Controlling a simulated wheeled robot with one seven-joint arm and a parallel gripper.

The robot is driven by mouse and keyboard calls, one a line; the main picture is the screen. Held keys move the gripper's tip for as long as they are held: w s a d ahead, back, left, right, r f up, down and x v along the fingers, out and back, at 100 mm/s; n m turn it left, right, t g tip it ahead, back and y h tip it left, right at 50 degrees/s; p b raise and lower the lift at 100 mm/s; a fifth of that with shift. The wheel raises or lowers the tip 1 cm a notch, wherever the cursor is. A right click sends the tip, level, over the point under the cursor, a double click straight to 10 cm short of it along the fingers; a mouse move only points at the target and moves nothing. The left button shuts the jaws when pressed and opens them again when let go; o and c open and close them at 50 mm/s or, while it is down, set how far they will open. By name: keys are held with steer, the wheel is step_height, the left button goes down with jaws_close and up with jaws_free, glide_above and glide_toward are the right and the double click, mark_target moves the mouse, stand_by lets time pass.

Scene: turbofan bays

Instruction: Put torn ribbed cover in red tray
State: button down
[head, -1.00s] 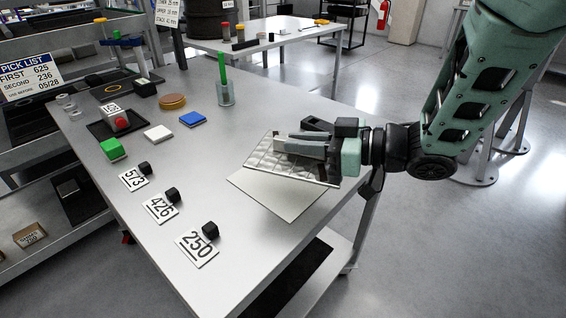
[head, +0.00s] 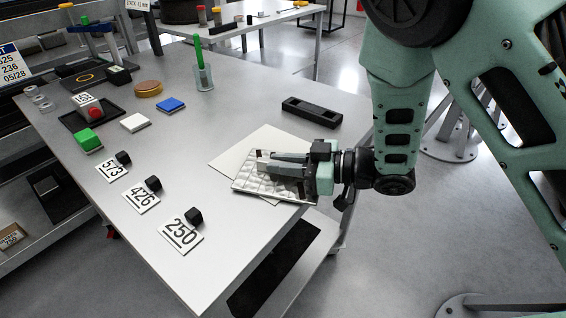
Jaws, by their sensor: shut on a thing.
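My gripper (head: 272,162) is shut on a silver quilted panel (head: 250,183) at the right edge of the table. The panel lies nearly level, overlapping the near side of a plain white sheet (head: 236,155). I cannot tell whether it touches the sheet or the table. The fingers hide part of the panel. Its pattern looks quilted, and I cannot make out a tear. I see no red tray.
A black slotted block (head: 312,111) lies behind my gripper. A green pen stands in a clear cup (head: 203,78). A black tray (head: 75,121) holds a red-topped piece at left. Number cards with black cubes, including the 250 card (head: 180,237), line the near left.

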steer(key=shift+f, duration=0.15)
steer(key=c, duration=1.4)
jaws_free()
